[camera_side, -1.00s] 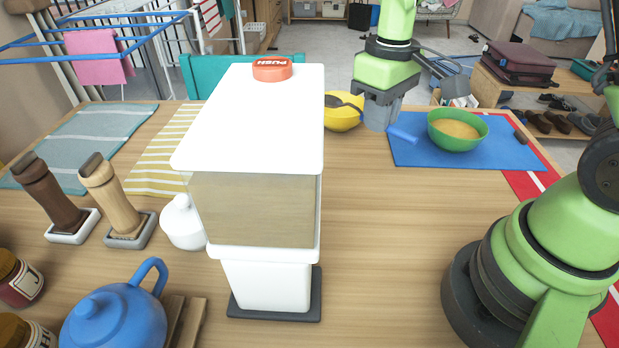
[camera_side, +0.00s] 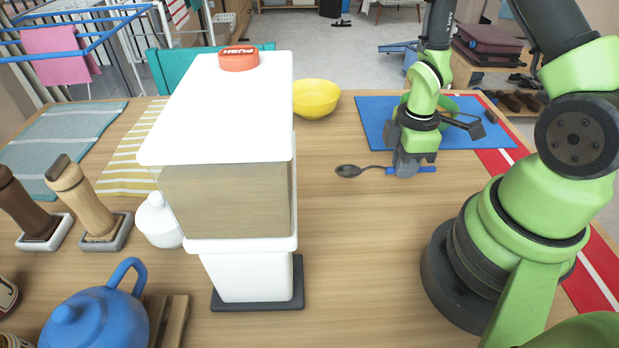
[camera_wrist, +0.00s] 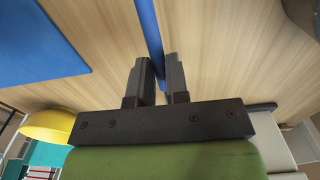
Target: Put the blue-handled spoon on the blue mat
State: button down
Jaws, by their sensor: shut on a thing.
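The blue-handled spoon (camera_side: 350,171) is held level in front of the blue mat (camera_side: 374,122), its dark bowl pointing left in the side view. My gripper (camera_side: 405,172) points down and is shut on the spoon near its handle. In the wrist view the blue handle (camera_wrist: 149,35) runs between the fingers of my gripper (camera_wrist: 158,75). The mat (camera_wrist: 40,45) shows there at upper left, apart from the spoon. Bare table lies below the spoon; whether it touches the wood I cannot tell.
A green bowl (camera_side: 452,103) stands on the mat, partly hidden by my arm. A yellow bowl (camera_side: 315,98) stands left of the mat. A white dispenser (camera_side: 228,200) with a red top stands at centre left. The table between dispenser and arm base is clear.

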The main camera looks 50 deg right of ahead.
send_over(323, 190)
jog(key=shift+s+d, duration=0.1)
jog(key=shift+d, duration=0.1)
jog(key=shift+a+f, duration=0.15)
jog(key=shift+f, duration=1.6)
jog(key=shift+f, duration=0.15)
jog(key=c, duration=1.1)
grip_release()
jog(key=shift+o, duration=0.4)
notch_tip(323, 190, up, 12)
